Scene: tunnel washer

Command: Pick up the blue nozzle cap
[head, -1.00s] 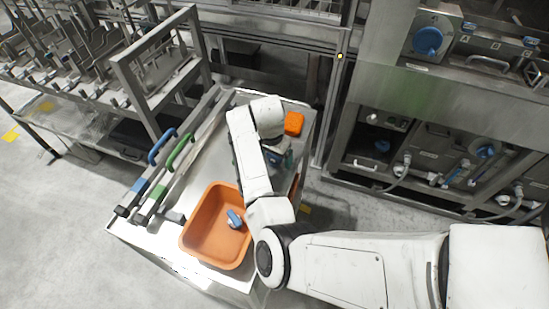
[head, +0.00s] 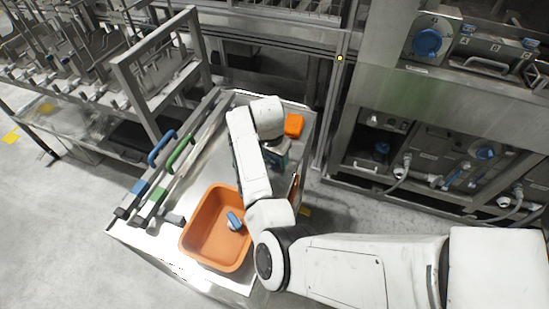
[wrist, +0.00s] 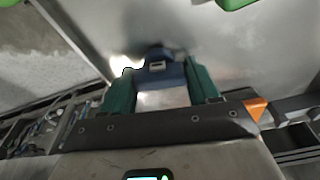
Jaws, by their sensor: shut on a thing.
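In the wrist view, my gripper (wrist: 159,88) has two green fingers, shut on the blue nozzle cap (wrist: 157,67). The cap is dark blue with a small pale patch and sits between the fingertips. Part of it is hidden by the fingers. In the head view, my gripper (head: 276,157) is over the far right part of the steel cart top (head: 205,150), mostly hidden under my arm. The cap cannot be made out there.
An orange bin (head: 190,238) on the cart holds a blue and white item (head: 235,221). An orange block (head: 293,125) lies beyond my gripper. Blue-handled (head: 162,147) and green-handled (head: 180,152) tools lie along the left edge. Machine panels (head: 430,150) stand at right.

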